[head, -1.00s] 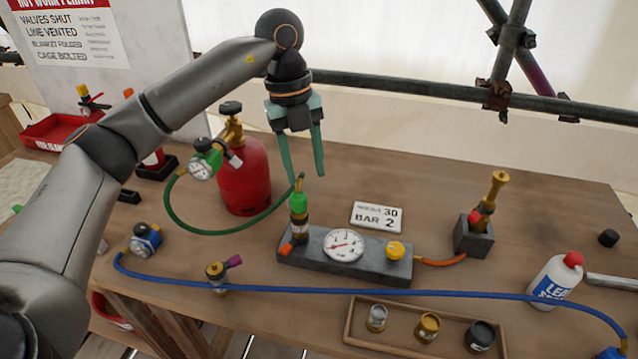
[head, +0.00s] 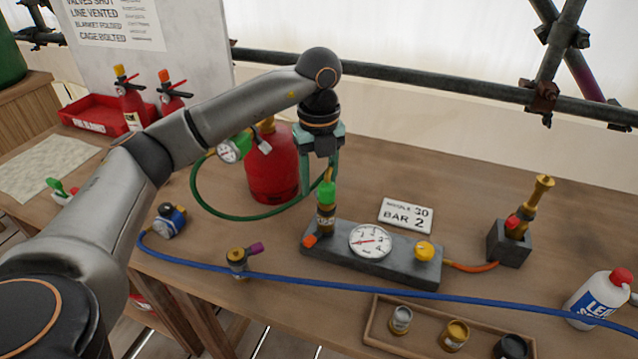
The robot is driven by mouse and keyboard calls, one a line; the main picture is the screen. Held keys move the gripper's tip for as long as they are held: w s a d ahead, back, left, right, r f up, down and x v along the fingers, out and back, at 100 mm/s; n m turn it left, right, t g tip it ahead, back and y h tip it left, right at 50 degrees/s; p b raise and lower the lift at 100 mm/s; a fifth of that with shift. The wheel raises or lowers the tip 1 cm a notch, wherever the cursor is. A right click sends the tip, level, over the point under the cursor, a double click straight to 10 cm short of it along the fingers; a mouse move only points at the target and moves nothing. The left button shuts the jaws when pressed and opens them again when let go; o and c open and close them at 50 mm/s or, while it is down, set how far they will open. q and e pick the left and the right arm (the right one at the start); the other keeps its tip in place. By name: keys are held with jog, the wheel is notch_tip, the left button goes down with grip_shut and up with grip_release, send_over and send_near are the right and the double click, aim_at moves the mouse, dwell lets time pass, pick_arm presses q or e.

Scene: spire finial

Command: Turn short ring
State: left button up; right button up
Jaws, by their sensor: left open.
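A grey block (head: 385,264) on the wooden bench carries an upright fitting with a green collar (head: 326,192), a dark and brass ring (head: 325,218) below it and an orange knob (head: 310,241) at its foot. A round dial (head: 371,241) and a yellow knob (head: 424,250) sit farther right on the block. My left gripper (head: 319,184) points down, open, with its green fingers at the top of the green collar. I cannot tell whether they touch it. I cannot tell which part is the short ring. My right gripper is out of view.
A red cylinder (head: 272,168) stands behind my left gripper, with a green hose (head: 228,213) running to the fitting. A blue hose (head: 330,286) crosses the front of the bench. A tray (head: 377,327) of small pots, a white bottle (head: 597,297) and a torch stand (head: 509,243) are to the right.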

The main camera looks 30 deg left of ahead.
pick_arm(q)
jog(key=shift+f, duration=0.45)
jog(key=shift+c, duration=0.2)
grip_shut()
